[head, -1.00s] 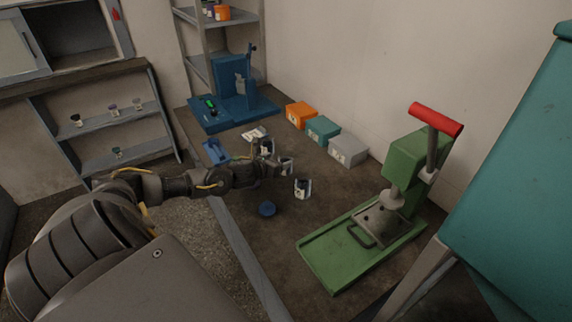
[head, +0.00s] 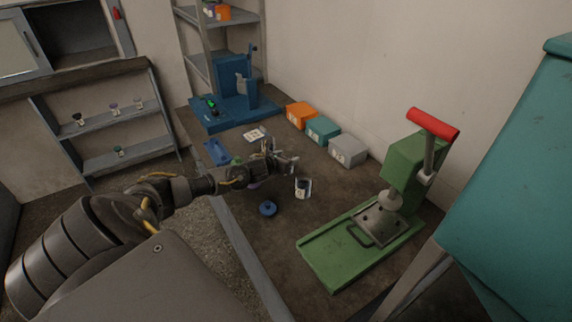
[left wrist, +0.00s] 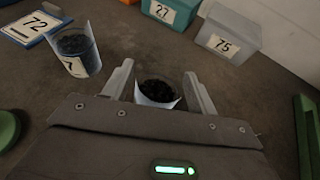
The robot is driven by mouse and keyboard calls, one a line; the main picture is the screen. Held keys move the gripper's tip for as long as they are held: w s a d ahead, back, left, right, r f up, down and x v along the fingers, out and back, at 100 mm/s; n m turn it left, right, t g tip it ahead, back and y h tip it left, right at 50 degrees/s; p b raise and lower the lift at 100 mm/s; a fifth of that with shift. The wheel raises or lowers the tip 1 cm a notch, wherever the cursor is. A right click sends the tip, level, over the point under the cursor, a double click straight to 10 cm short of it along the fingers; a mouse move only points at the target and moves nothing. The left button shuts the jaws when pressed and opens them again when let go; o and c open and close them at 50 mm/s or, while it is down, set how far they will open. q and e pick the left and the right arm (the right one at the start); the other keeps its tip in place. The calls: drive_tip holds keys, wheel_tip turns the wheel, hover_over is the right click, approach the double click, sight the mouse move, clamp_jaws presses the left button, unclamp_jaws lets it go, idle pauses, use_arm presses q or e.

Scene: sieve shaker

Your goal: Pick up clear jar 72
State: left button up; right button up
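My left gripper (head: 284,161) reaches in low over the bench from the left. In the left wrist view it (left wrist: 160,88) is open, its fingers on either side of a clear jar (left wrist: 157,92) with dark grains. Gaps show beside this jar, and its label is not visible. A second clear jar (left wrist: 75,50) with dark grains stands to the left, its label partly readable as 7. Behind it lies a card marked 72 (left wrist: 36,25). A third jar (head: 303,187) stands in front of the gripper in the head view. I cannot tell which jar is 72. My right gripper is out of view.
An orange box (head: 301,114), a teal box marked 27 (left wrist: 170,11) and a grey box marked 75 (left wrist: 228,32) line the wall. A green press (head: 365,230) stands at right. A blue round lid (head: 267,208) lies near the bench's front edge. A blue machine (head: 233,100) stands behind.

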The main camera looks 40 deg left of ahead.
use_arm(q)
drive_tip(key=c, duration=0.8)
drive_tip(key=shift+r, duration=0.1)
drive_tip(key=shift+r, duration=0.2)
wheel_tip(320, 180, up, 2)
drive_tip(key=shift+a+r+b, duration=0.1)
drive_tip(key=shift+b, duration=0.7)
drive_tip(key=shift+s+a+r+b, duration=0.6)
drive_tip(key=shift+s+r, duration=1.1)
drive_tip(key=shift+s, duration=0.55)
drive_tip(key=shift+s+a+r+b, duration=0.5)
drive_tip(key=shift+s+a+r, duration=0.15)
drive_tip(key=shift+s+r, duration=1.35)
drive_tip(key=shift+s+a+r+b, duration=0.6)
drive_tip(key=shift+s+r, duration=0.85)
drive_tip(key=shift+s, duration=1.05)
